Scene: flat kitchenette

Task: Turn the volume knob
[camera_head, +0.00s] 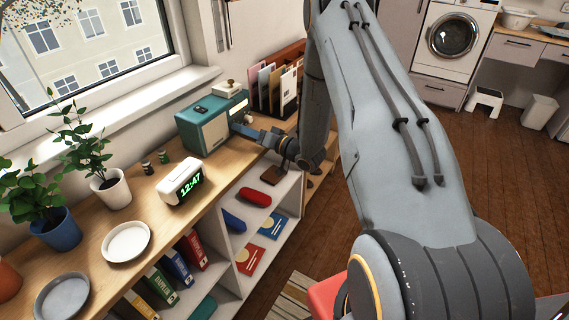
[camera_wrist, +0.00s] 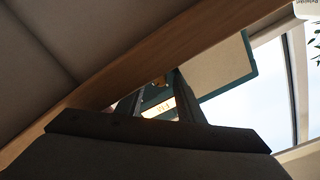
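In the wrist view the radio (camera_wrist: 232,78) appears turned over, with a lit dial strip (camera_wrist: 160,107) and a small brass-coloured knob (camera_wrist: 160,81) partly hidden. My gripper (camera_head: 236,127) is at the radio's front. In the wrist view my gripper (camera_wrist: 158,95) has its fingers apart, with the dial and knob seen between them. I cannot tell whether a finger touches the knob.
A letter rack (camera_head: 279,88) stands just behind the radio. A digital clock (camera_head: 180,181), small jars (camera_head: 147,167), plants and plates (camera_head: 126,241) stand nearer on the shelf top (camera_head: 152,204). The shelf's wooden edge (camera_wrist: 75,105) crosses close in the wrist view.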

